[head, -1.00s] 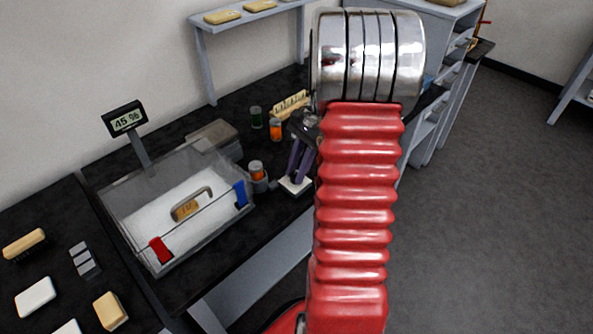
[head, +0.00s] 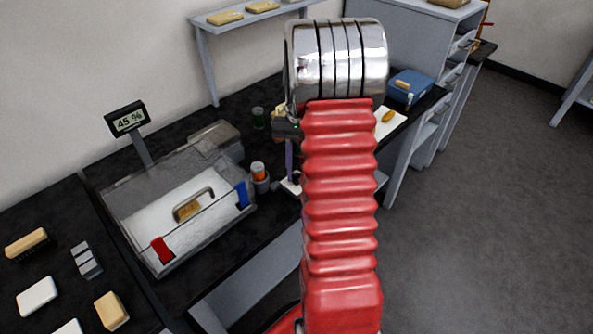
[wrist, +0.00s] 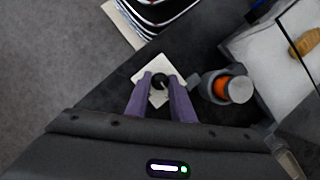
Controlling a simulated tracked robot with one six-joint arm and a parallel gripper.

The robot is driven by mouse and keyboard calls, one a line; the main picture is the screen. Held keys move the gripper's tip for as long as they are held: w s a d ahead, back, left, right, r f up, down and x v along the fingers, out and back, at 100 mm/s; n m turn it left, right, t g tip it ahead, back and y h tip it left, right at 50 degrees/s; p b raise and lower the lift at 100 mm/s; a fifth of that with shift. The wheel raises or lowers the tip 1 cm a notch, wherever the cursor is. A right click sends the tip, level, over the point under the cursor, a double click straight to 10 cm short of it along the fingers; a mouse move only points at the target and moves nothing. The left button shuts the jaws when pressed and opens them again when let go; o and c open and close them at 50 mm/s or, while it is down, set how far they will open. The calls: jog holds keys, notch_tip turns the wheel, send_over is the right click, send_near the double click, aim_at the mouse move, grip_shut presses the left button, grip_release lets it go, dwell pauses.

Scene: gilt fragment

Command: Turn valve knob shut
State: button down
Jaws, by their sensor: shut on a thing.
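A dark round knob (wrist: 160,81) stands on a small white square plate (wrist: 155,62) in the wrist view. My gripper (wrist: 162,84) has its two purple fingers shut on the knob, one on each side. In the head view my gripper (head: 289,166) is mostly hidden behind my arm, with a strip of purple finger showing. A corner of the white plate (head: 289,188) shows below it; the knob is hidden there. I cannot tell how far the knob is turned.
A clear box (head: 130,215) with red and blue clips stands left of the plate. Between them is an orange-banded jar (head: 258,170) in a grey holder. A display (head: 126,119) reads 45 %. A blue case (head: 409,86) lies at the back right.

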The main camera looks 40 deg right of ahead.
jog(key=shift+w+n, duration=0.1)
jog(key=shift+n, duration=0.3)
jog(key=c, duration=1.5)
grip_release()
jog(key=shift+c, duration=0.2)
jog(key=v, duration=1.3)
jog(key=shift+r, duration=0.4)
jog(key=shift+w+a, duration=0.15)
